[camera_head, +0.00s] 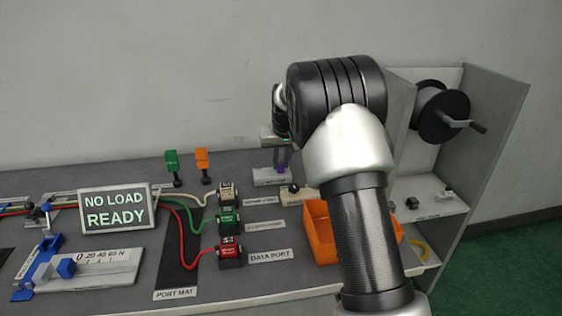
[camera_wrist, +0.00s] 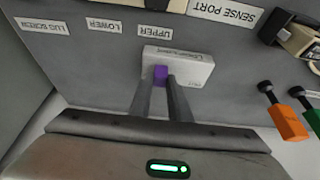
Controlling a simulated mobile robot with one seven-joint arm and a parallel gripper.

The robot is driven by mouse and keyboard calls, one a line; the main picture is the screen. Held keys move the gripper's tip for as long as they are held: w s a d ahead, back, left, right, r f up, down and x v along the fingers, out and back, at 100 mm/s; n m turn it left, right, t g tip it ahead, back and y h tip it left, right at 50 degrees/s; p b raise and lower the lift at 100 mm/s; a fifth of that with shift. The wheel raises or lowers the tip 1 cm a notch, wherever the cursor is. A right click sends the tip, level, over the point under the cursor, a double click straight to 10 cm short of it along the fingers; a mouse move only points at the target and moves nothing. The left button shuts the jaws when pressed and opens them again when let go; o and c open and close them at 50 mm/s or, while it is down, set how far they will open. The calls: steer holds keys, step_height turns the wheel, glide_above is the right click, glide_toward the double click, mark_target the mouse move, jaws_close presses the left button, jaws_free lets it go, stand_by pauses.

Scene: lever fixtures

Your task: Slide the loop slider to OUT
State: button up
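The loop slider is a small white block with a purple knob (camera_wrist: 160,74), in the upper middle of the wrist view. Its white housing (camera_wrist: 192,70) carries small lettering, upside down and too small to read surely. In the head view the housing (camera_head: 268,177) stands at the back of the bench, with the purple knob (camera_head: 281,170) at its right part. My gripper (camera_wrist: 161,80) points down at the housing, one finger on each side of the knob. The knob fills the gap between the fingertips, and the fingers look closed on it. In the head view my arm partly hides this area.
An orange bin (camera_head: 318,236) stands in front of the slider, partly behind my arm. Port plugs (camera_head: 229,220) with cables are at its left. Green (camera_head: 171,161) and orange (camera_head: 202,159) levers stand at the back. A shelf with a black reel (camera_head: 440,112) is at the right.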

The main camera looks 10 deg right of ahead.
steer(key=shift+a+p, duration=1.05)
steer(key=shift+a, duration=1.9)
steer(key=o, duration=0.9)
steer(key=shift+a, duration=0.1)
steer(key=shift+r, duration=0.1)
steer(key=shift+s+r, duration=0.1)
steer(key=shift+r, duration=0.25)
steer(key=p+v, duration=0.3)
steer(key=v, duration=1.3)
steer(key=shift+r, duration=0.3)
steer(key=shift+s, duration=0.1)
